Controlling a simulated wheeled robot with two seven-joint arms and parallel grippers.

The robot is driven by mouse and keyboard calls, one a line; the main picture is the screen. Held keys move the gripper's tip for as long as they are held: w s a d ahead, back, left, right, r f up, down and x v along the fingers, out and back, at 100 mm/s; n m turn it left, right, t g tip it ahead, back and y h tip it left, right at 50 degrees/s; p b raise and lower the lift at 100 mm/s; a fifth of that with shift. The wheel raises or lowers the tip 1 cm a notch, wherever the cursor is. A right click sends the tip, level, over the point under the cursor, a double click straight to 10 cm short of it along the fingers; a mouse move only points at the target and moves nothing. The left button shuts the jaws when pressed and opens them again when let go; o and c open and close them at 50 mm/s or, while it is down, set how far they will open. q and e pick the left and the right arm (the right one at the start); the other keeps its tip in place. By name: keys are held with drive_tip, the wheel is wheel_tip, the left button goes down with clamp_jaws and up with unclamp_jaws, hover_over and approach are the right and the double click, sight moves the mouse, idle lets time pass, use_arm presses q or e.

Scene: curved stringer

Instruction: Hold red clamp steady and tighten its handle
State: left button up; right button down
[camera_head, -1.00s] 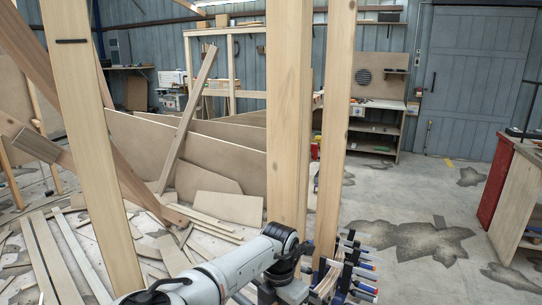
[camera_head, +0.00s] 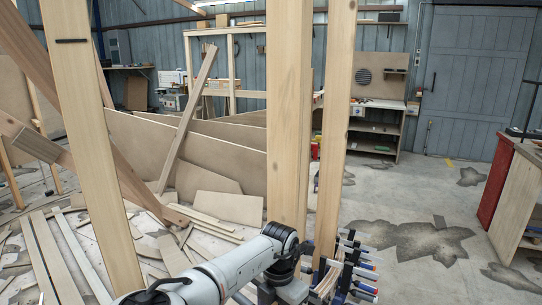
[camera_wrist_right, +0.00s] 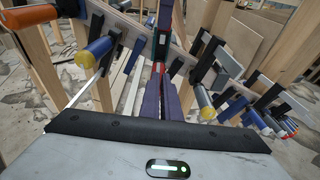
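Several other clamps (camera_head: 362,272) line the wooden stringer at the bottom right. In the right wrist view, a blue-handled clamp (camera_wrist_right: 97,50) and a grey-handled clamp (camera_wrist_right: 204,103) stand close beside my gripper. Upright posts (camera_head: 333,130) rise nearby. The floor (camera_head: 410,200) to the right is open.

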use_arm(q)
drive_tip(key=shift+s, duration=0.1)
use_arm(e)
drive_tip(key=f+v, duration=0.1)
drive_tip(key=v, duration=0.5)
idle(0.3)
drive_tip(key=shift+s+d+r, duration=0.15)
drive_tip(key=shift+f+v, duration=0.25)
drive_tip(key=shift+v, duration=0.85)
use_arm(q)
drive_tip(key=o, duration=2.1)
drive_tip(key=shift+c, duration=0.2)
